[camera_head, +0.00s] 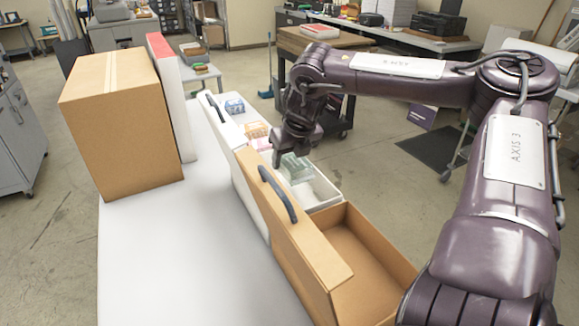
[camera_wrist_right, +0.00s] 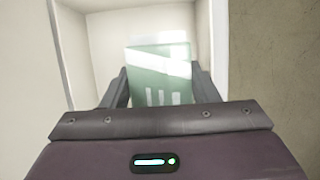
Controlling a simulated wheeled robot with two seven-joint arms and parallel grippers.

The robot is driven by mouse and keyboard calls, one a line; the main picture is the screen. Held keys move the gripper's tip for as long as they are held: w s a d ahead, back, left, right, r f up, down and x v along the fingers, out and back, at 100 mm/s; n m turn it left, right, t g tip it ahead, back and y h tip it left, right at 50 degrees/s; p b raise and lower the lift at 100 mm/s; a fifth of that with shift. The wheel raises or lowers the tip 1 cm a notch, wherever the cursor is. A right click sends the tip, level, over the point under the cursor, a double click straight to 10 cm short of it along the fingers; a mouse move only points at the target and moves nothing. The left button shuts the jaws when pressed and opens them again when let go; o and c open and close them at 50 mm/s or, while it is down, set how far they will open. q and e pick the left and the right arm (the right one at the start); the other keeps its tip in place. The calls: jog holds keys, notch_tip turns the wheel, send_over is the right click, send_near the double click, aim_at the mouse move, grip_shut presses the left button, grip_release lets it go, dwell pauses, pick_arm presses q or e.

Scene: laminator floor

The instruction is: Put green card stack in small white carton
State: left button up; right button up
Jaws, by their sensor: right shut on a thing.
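The green card stack (camera_head: 295,166) is at the far end of the small white carton (camera_head: 322,194) in the head view. In the right wrist view, the green card stack (camera_wrist_right: 160,72) stands between the two dark fingers of my right gripper (camera_wrist_right: 160,88), which is shut on it. The pale inner walls of the carton (camera_wrist_right: 110,40) show around and beyond the stack. The stack is over or partly inside the carton's opening; I cannot tell how deep. In the head view my right gripper (camera_head: 288,158) points down there. My left gripper is not in view.
An open brown box (camera_head: 385,253) stands just in front of the carton. Blue (camera_head: 234,105) and orange (camera_head: 256,130) stacks lie farther back. A large brown carton (camera_head: 120,130) stands on the white table (camera_head: 190,260).

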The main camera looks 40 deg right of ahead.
jog(key=shift+s+f, duration=0.1)
jog(key=shift+f, duration=0.2)
notch_tip(320, 180, down, 3)
jog(key=shift+f+p, duration=0.1)
jog(key=shift+p, duration=0.45)
jog(key=shift+f, duration=0.15)
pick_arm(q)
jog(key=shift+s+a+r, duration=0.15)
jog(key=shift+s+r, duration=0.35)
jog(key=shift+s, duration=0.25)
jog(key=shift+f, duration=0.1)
pick_arm(e)
jog(key=shift+f+b, duration=0.15)
jog(key=shift+b, duration=0.2)
jog(key=shift+f+b, duration=0.45)
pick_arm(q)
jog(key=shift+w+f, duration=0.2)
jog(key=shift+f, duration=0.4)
pick_arm(e)
jog(key=o, duration=1.1)
